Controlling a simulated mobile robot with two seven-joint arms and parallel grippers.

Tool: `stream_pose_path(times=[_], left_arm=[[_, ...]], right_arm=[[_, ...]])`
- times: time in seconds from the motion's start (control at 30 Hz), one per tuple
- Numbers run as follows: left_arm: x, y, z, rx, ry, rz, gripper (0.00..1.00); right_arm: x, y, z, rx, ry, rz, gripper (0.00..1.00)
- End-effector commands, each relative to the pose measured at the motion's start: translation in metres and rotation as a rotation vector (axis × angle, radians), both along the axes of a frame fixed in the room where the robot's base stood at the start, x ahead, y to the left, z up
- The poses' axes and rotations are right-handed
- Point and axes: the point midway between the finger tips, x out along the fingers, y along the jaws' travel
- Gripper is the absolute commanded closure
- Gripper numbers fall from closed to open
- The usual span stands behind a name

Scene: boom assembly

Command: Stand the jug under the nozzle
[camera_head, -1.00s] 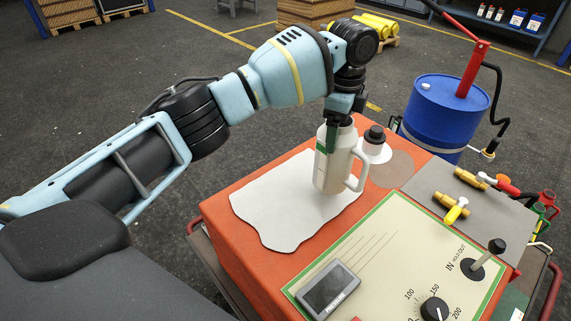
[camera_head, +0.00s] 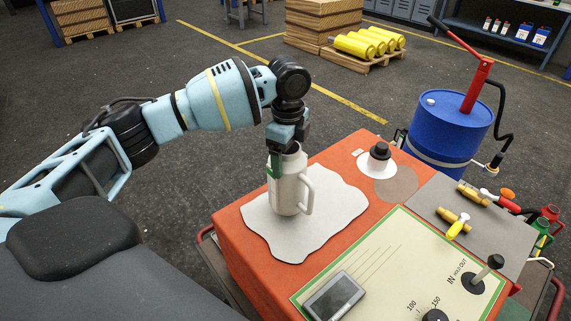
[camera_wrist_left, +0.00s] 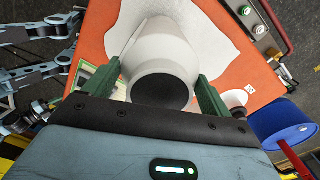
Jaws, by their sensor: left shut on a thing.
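The jug (camera_head: 289,195) is cream-white with a side handle, upright over the white sheet (camera_head: 262,232) on the orange bench top. I cannot tell whether its base touches the sheet. My left gripper (camera_head: 277,163) is shut on the jug near its rim, from above. In the left wrist view the green fingers (camera_wrist_left: 157,95) sit on either side of the jug (camera_wrist_left: 165,50), whose dark opening shows. The nozzle (camera_head: 493,163) hangs at the end of a black hose beside the blue drum (camera_head: 446,118), well right of the jug. My right gripper is not in view.
A black-capped bottle (camera_head: 379,155) stands near a round grey-brown disc (camera_head: 396,186) on the bench. Brass-coloured fittings (camera_head: 467,193) lie on a grey mat (camera_head: 490,228). A control panel (camera_head: 395,265) with a lever and a display fills the bench front.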

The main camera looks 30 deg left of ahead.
Motion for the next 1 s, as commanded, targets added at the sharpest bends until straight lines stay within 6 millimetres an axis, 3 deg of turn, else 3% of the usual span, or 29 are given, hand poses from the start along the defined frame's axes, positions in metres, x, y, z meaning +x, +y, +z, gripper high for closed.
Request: stream_pose_path(times=[0.27, 0.7, 0.73, 0.83, 1.0], left_arm=[[-0.002, 0.003, -0.031, 0.001, -0.001, 0.001, 0.59], [-0.002, 0.003, -0.036, 0.0, -0.002, 0.002, 0.59], [-0.002, 0.003, -0.036, 0.0, -0.002, 0.002, 0.12], [-0.002, 0.003, -0.036, 0.001, -0.002, 0.002, 0.0], [-0.002, 0.003, -0.036, 0.001, -0.001, 0.002, 0.0]], right_arm=[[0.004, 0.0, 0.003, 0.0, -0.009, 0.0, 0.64], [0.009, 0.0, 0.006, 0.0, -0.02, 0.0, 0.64], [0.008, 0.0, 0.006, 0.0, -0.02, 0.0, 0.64], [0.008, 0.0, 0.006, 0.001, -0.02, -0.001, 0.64], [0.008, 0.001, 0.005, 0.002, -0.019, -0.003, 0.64]])
